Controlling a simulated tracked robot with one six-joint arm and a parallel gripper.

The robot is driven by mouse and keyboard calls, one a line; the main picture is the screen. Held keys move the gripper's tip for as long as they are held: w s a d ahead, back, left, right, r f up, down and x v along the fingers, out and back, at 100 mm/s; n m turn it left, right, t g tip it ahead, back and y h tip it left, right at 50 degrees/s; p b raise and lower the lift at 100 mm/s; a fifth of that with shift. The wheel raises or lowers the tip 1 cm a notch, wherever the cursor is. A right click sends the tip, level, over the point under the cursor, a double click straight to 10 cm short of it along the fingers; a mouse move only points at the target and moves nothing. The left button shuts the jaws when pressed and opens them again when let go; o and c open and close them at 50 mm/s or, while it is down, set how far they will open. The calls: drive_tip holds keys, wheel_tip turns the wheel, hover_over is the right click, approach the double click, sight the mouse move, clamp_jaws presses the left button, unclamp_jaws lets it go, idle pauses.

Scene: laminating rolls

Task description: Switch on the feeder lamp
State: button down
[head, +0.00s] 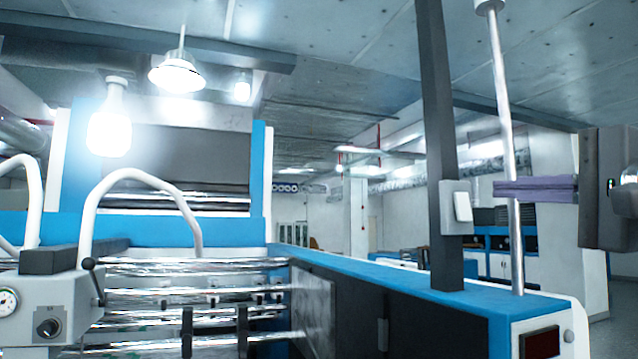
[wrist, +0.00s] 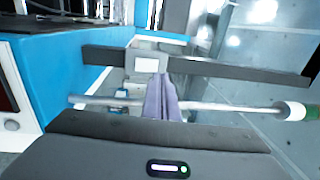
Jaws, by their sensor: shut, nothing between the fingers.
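A light switch box with a pale rocker (head: 463,207) is mounted on a dark upright post (head: 441,130) in the head view. The switch box also shows in the wrist view (wrist: 146,65), just beyond my fingertips. My gripper (head: 497,189) comes in from the right with its purple fingers shut and empty, pointing left at the switch. In the head view a small gap separates the fingertips from the box. The fingers also show in the wrist view (wrist: 161,80). A bulb (head: 108,132) at the left glows brightly. I cannot tell whether it is the feeder lamp.
The blue and white machine (head: 400,282) lies below, with metal rollers (head: 190,265) and white curved tubes at the left. A hanging lamp (head: 176,74) also glows.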

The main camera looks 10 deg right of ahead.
drive_tip(key=s+d+r, duration=0.1)
drive_tip(key=s, duration=0.6)
drive_tip(key=shift+s+r, duration=0.15)
drive_tip(key=shift+s, duration=0.15)
drive_tip(key=shift+d, duration=0.1)
idle(0.5)
